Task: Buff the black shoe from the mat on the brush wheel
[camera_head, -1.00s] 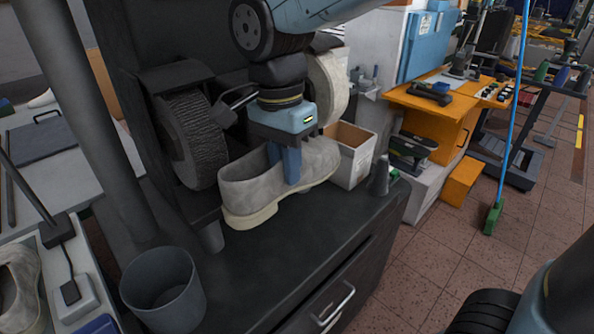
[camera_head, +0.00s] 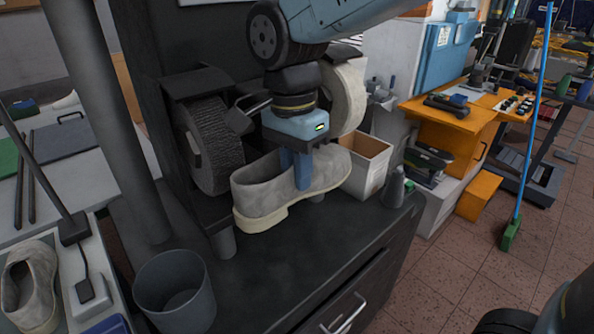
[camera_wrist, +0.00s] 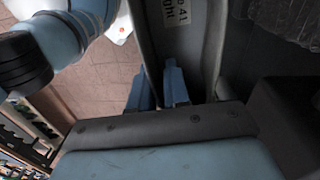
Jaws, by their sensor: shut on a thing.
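My gripper (camera_head: 302,185) is shut on the side wall of a grey shoe (camera_head: 262,195) with a pale sole. The shoe looks grey, not black. It is held level above the dark bench, toe to the right. The wrist view shows the blue fingertips (camera_wrist: 157,88) at the shoe's wall (camera_wrist: 150,40) and a white label inside. The dark bristle brush wheel (camera_head: 212,145) is behind and left of the shoe's heel; I cannot tell whether they touch. A pale soft wheel (camera_head: 347,98) is behind the toe. A dark mat (camera_head: 65,140) lies on the left table.
A grey bin (camera_head: 175,290) stands at the bench's front left. An open box (camera_head: 365,165) and a dark cone-shaped object (camera_head: 394,187) stand right of the toe. Another grey shoe (camera_head: 30,285) lies far left. A column (camera_head: 105,120) rises at left.

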